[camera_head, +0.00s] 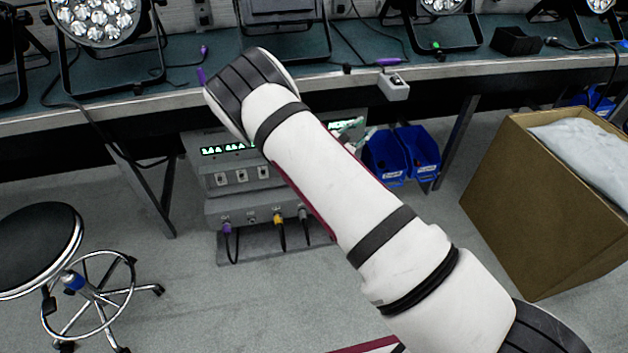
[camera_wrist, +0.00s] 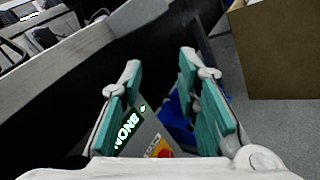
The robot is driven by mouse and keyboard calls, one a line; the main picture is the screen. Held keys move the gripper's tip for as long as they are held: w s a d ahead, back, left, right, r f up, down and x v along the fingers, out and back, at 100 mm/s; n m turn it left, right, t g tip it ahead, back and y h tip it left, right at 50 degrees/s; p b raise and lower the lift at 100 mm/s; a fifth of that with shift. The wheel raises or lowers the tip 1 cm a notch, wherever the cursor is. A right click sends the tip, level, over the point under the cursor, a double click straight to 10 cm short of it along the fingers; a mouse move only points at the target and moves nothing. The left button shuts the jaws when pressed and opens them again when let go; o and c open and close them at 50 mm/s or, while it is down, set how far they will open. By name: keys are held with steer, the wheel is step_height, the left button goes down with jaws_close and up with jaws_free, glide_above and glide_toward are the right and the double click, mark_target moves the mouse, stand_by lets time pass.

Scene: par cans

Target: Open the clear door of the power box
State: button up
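The grey power box (camera_head: 218,178) stands under the workbench in the head view. It has lit green displays, small switches and plugged cables on its front. My arm hides its right part. My gripper (camera_head: 356,131) shows only as teal bits behind my arm, near the box's upper right. In the wrist view my gripper (camera_wrist: 165,105) is open, its teal fingers apart and nothing held. Part of the power box (camera_wrist: 139,142) shows beyond and between the fingers, with a green display and a yellow and red part (camera_wrist: 160,149). I cannot make out the clear door.
The workbench (camera_head: 150,98) runs above the box, with stage lights on it. A small grey box (camera_head: 394,87) hangs at its front edge. Blue bins (camera_head: 419,151) stand right of the power box. A cardboard box (camera_head: 525,205) is at right, a black stool (camera_head: 38,245) at left.

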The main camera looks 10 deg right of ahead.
steer(key=w+a+f+n+t+y+b, duration=0.1)
steer(key=a+f+n+t+y+b, duration=0.25)
steer(key=f, duration=0.65)
steer(key=w+a+f+n+t+y+b, duration=0.15)
steer(key=a+f+n+y, duration=0.4)
steer(key=f, duration=0.55)
steer(key=a+f+n+t+y+b, duration=0.25)
steer(key=f+n, duration=0.35)
steer(key=f, duration=0.4)
steer(key=shift+y, duration=0.25)
steer(key=shift+w+d+f+b, duration=0.1)
steer(key=shift+w+d+b, duration=0.2)
steer(key=shift+w+b, duration=1.3)
steer(key=shift+w+d+b, duration=0.3)
steer(key=shift+w+d, duration=0.05)
steer(key=shift+w, duration=2.55)
steer(key=shift+w+d+f+b, duration=0.1)
steer(key=shift+w+d+b, duration=0.2)
steer(key=shift+w+b, duration=1.3)
steer(key=shift+w+p, duration=0.65)
jaws_close()
